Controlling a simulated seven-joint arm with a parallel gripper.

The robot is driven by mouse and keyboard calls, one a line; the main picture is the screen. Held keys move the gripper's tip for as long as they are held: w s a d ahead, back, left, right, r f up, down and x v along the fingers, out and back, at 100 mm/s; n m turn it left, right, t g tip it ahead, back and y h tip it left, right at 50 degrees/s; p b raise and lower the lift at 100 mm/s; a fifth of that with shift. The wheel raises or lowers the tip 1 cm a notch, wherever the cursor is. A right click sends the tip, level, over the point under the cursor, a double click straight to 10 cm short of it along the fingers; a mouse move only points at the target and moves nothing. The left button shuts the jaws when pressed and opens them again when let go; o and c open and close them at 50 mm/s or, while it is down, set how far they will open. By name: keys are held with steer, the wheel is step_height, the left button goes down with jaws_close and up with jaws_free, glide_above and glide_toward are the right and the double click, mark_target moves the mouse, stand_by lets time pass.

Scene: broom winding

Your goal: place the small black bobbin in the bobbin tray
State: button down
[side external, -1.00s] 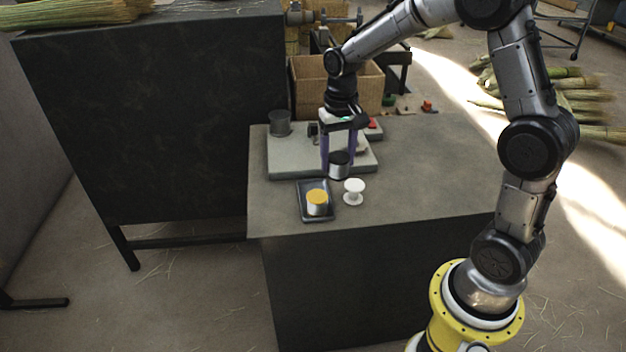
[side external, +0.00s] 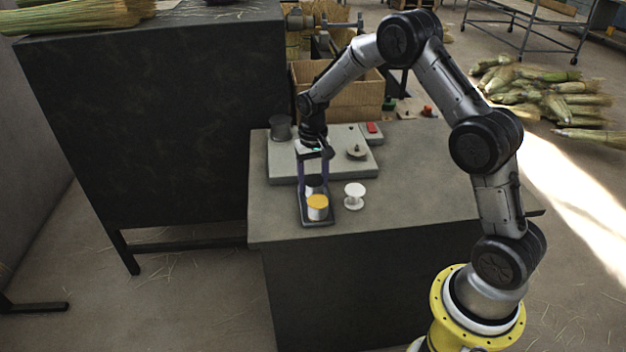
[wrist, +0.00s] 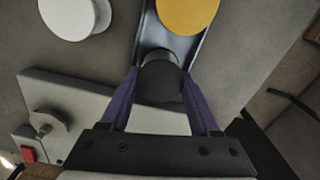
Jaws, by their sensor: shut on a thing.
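The small black bobbin (side external: 314,182) is between the purple fingers of my gripper (side external: 314,180), which is shut on it. The wrist view shows the bobbin's dark round top (wrist: 160,82) between the fingertips. The bobbin is at the back end of the dark bobbin tray (side external: 327,220). I cannot tell whether it touches the tray floor. A bobbin with a yellow top (side external: 317,206) stands in the front part of the tray, and it also shows in the wrist view (wrist: 187,12).
A white bobbin (side external: 354,195) stands just right of the tray. Behind is a grey plate (side external: 285,165) with a dark cup (side external: 280,127), a small spindle disc (side external: 356,153) and a red button (side external: 372,128). The table is clear at right.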

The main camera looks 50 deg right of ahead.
mark_target(313, 179)
steer(key=shift+f, duration=0.15)
steer(key=shift+c, duration=0.6)
jaws_free()
steer(key=s+a+r+n+t, duration=0.1)
steer(key=s+a+r, duration=0.15)
steer(key=r, duration=0.65)
steer(key=s+a+r, duration=0.1)
steer(key=s+r, duration=0.2)
steer(key=r, duration=0.7)
steer(key=s+a+r+n+t, duration=0.1)
steer(key=s+a+n+t, duration=0.1)
steer(key=s, duration=1)
steer(key=s+a+r+n+t, duration=0.2)
steer(key=s+a+n, duration=0.1)
steer(key=s, duration=0.9)
steer(key=shift+s+a+n+t, duration=0.15)
steer(key=shift+a+n+t, duration=0.2)
steer(key=shift+a, duration=0.4)
